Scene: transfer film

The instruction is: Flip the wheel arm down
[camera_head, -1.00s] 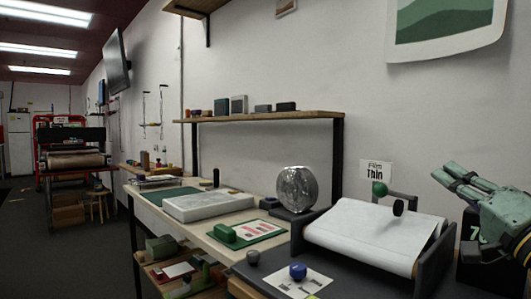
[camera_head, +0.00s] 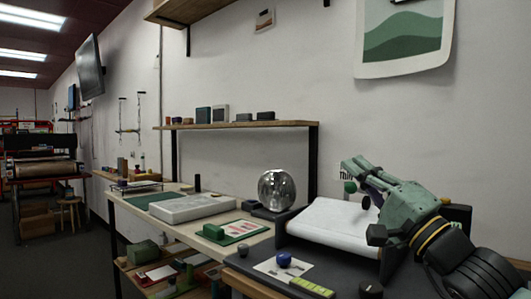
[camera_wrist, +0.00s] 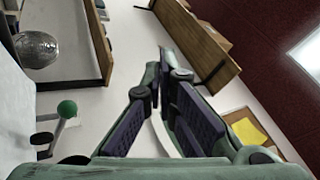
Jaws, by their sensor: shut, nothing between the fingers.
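The wheel arm has a green ball knob (camera_head: 350,187) and a small black wheel (camera_head: 365,203). The knob also shows at the left in the wrist view (camera_wrist: 67,109), on a grey rod. My green gripper (camera_head: 364,168) is shut and empty, its fingers reaching left beside and above the knob in the head view. In the wrist view, the fingers (camera_wrist: 165,62) are apart from the knob. My gripper hides part of the wheel arm in the head view.
A silver sphere (camera_head: 277,189) stands left of the machine. A blue knob (camera_head: 284,259) sits on a white card in front. A shelf (camera_head: 238,125) with small boxes runs along the wall. The sign behind the wheel arm is mostly hidden.

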